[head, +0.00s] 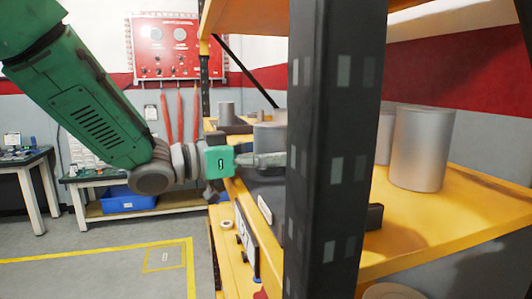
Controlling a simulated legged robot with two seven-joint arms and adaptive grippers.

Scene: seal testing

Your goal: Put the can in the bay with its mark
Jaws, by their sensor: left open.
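My left gripper (268,160) reaches in from the left over the yellow shelf. Its jaws are open, and one grey finger overlaps the lower part of a grey can (270,136). I cannot tell whether the finger touches this can; its right side is hidden by the dark post. A smaller grey can (227,112) stands farther back on a dark base. A large plain metal can (422,150) stands upright on the shelf right of the post, with another can (385,138) partly behind it. No mark on any can is readable. My right gripper is out of view.
A thick dark rack post (335,150) stands close in front and hides the middle of the shelf (460,215). A label plate (246,232) and a small white ring (227,224) are below the gripper. Side tables and a blue bin (128,199) stand left.

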